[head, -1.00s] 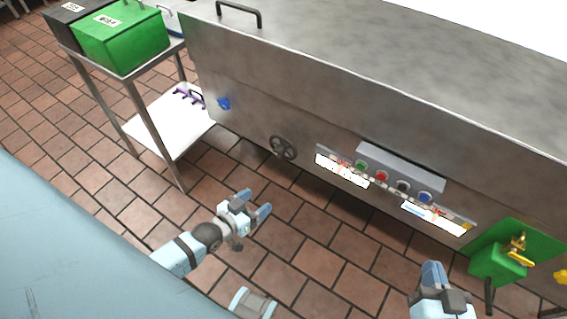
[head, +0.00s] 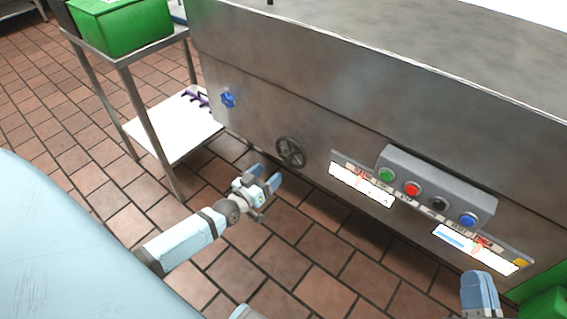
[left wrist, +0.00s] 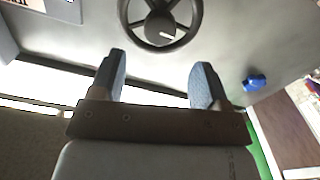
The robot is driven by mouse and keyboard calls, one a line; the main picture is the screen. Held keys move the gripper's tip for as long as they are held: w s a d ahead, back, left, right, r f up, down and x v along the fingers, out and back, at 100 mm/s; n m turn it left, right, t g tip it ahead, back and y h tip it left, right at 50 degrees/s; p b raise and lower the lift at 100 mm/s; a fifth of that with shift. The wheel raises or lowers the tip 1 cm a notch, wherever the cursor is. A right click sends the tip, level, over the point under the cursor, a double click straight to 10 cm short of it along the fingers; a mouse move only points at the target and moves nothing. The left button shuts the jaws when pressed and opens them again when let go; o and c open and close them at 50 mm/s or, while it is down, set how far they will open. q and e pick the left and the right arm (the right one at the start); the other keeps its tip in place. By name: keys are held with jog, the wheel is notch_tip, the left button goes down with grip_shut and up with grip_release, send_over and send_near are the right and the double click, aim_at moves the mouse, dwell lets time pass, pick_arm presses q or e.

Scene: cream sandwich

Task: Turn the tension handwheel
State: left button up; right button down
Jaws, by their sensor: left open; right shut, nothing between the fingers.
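The tension handwheel (head: 291,152) is a dark spoked wheel on the front face of the steel machine. My left gripper (head: 269,178) is open, just short of the wheel and slightly below and left of it in the head view. In the left wrist view the handwheel (left wrist: 160,22) shows at the top, beyond the two open fingertips (left wrist: 160,72), with a clear gap and no contact. My right gripper (head: 479,285) is at the lower right of the head view, below the button panel, and is shut and empty.
A button box (head: 436,187) with green, red, black and blue buttons sits right of the wheel, above white label plates. A blue knob (head: 228,99) is to its left. A steel side table (head: 122,62) with a green bin (head: 122,26) stands at left. Tiled floor is open below.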

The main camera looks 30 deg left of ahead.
aim_at(283, 160)
pick_arm(q)
jog(key=w, duration=0.2)
jog(key=w+b, duration=0.1)
jog(key=w, duration=0.2)
jog(key=w+b, duration=0.1)
jog(key=w, duration=0.2)
jog(key=shift+d, duration=0.3)
pick_arm(e)
notch_tip(283, 160, down, 4)
jog(key=shift+w+a+r+g, duration=0.15)
jog(key=shift+r+g, duration=0.1)
jog(key=shift+g, duration=0.45)
pick_arm(q)
jog(key=shift+s, duration=0.1)
jog(key=shift+c, duration=0.4)
jog(key=c, duration=0.8)
jog(key=shift+c, duration=0.2)
pick_arm(e)
jog(key=shift+r, duration=0.1)
jog(key=shift+r, duration=0.1)
